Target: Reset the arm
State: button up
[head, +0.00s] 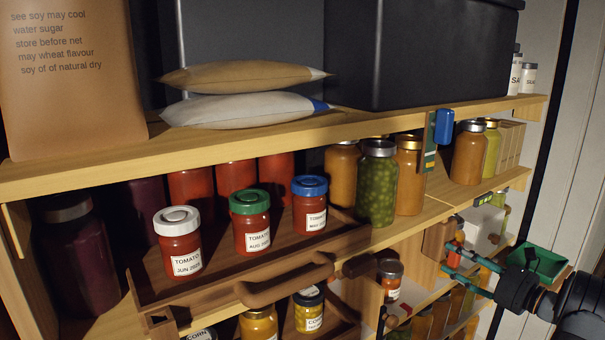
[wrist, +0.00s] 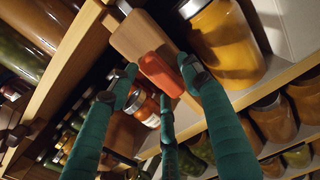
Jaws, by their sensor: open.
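My gripper (head: 462,264) is at the right of the head view, in front of the lower shelves, its green fingers spread and pointing left. In the wrist view my gripper (wrist: 158,88) shows three green fingers standing apart. An orange-red piece (wrist: 160,74) on the end of a wooden block (wrist: 138,36) shows between and beyond the fingertips. I cannot tell whether any finger touches it. The wooden block also shows in the head view (head: 437,240), close to the fingertips.
Tomato jars with white (head: 178,243), green (head: 250,221) and blue (head: 309,205) lids stand on a wooden tray (head: 205,287). A green-filled jar (head: 377,186) stands right of them. An orange jar (wrist: 221,42) is close to the fingers. Shelf boards lie above and below my gripper.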

jog(key=shift+r+m+p, duration=0.35)
jog(key=shift+m+p, duration=0.35)
jog(key=shift+p, duration=0.2)
jog(key=shift+s+d+f+m+p, duration=0.1)
jog(key=shift+m+p, duration=2.2)
jog(key=shift+m, duration=0.1)
jog(key=shift+s+d+m+p, duration=0.1)
jog(key=shift+m+p, duration=2.2)
jog(key=shift+m, duration=0.1)
